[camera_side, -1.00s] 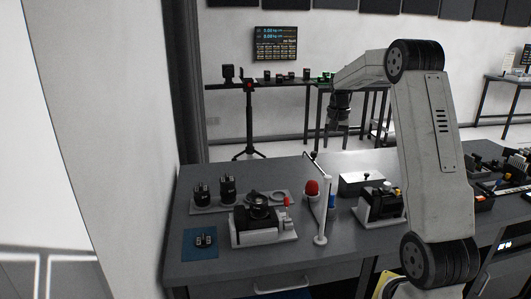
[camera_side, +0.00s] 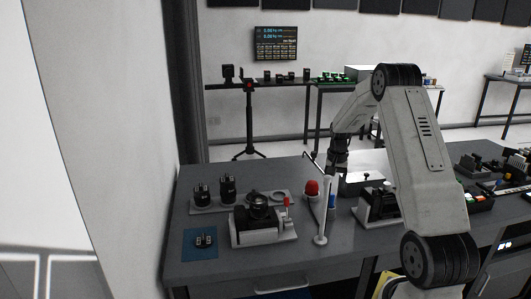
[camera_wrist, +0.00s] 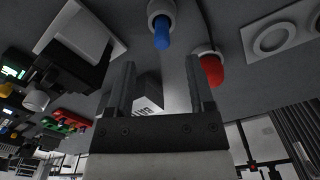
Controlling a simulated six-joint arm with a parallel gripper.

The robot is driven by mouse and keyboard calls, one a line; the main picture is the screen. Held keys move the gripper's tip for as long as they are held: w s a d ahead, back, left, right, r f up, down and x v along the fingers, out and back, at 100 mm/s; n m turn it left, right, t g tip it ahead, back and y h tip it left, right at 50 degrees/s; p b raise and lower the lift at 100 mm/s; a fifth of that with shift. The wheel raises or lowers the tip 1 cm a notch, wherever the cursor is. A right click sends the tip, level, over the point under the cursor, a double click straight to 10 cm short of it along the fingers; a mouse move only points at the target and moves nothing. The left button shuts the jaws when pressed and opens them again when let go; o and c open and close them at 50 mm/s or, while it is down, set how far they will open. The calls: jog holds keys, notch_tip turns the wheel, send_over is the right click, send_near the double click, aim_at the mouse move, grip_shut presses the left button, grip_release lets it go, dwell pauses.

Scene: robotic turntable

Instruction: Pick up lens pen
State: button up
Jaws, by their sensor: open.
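No object is clearly marked as the lens pen. A slim blue-tipped item (camera_side: 331,200) stands behind the thin white post in the side view and may be it. In the wrist view the blue item (camera_wrist: 161,38) sits in a round pale holder, just beyond and between my fingertips. My gripper (camera_wrist: 160,75) is open, with nothing held between its two dark fingers. In the side view my gripper (camera_side: 335,172) hangs above the table, behind the blue item; its fingertips are hard to make out.
A red bulb-shaped item (camera_side: 312,187) stands close left of the blue one; it also shows in the wrist view (camera_wrist: 212,70). A thin white post (camera_side: 322,215) and a camera on a tray (camera_side: 262,215) stand in front.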

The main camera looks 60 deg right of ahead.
aim_at(332, 194)
jog(key=shift+f, duration=1.35)
jog(key=shift+f, duration=0.1)
jog(key=shift+w+d+f, duration=0.15)
jog(key=shift+f, duration=2.35)
grip_shut()
